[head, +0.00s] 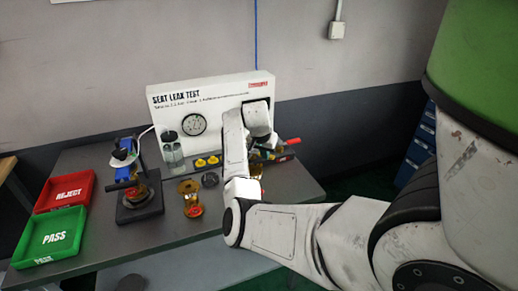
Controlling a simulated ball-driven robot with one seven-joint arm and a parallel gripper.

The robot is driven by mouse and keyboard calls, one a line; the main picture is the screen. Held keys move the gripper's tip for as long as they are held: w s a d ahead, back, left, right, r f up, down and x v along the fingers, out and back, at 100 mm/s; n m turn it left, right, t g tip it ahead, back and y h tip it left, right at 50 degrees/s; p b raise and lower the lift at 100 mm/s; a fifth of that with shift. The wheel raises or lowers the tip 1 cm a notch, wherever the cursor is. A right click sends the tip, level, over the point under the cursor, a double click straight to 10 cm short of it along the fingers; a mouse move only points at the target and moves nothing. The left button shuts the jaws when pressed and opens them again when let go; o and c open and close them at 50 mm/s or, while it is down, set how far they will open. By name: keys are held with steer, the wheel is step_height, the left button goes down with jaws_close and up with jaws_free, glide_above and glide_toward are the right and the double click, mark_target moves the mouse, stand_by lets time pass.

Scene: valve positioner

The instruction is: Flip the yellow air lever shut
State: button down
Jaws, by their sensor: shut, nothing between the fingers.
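My arm reaches from the right over the table, and my gripper (269,140) points down in front of the right end of the white seat leak test panel (226,95). It is small in the picture and looks shut and empty. I cannot clearly make out the yellow air lever. Two small yellow parts (206,161) lie in front of the panel, left of my arm, apart from the gripper. My forearm hides part of the panel and the table behind it.
A red reject tray (45,205) and a green pass tray (22,258) are at the left. A valve on a dark base (138,213), a brass valve part (190,190) and a clear cylinder (173,155) stand on the grey table (170,230). A red-tipped tool (293,141) lies right of my gripper.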

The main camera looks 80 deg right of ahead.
steer(key=d+n+p, duration=0.1)
steer(key=s+d+n+t+p, duration=0.1)
steer(key=n, duration=0.1)
steer(key=n+p, duration=0.1)
steer(key=shift+s+d+r+n+t, duration=0.1)
steer(key=shift+s+d+n+t, duration=0.2)
steer(key=shift+d+t, duration=0.1)
steer(key=shift+d+n+t+y, duration=0.3)
steer(key=shift+d+n+t, duration=0.2)
steer(key=shift+d+n, duration=1)
steer(key=shift+f, duration=0.2)
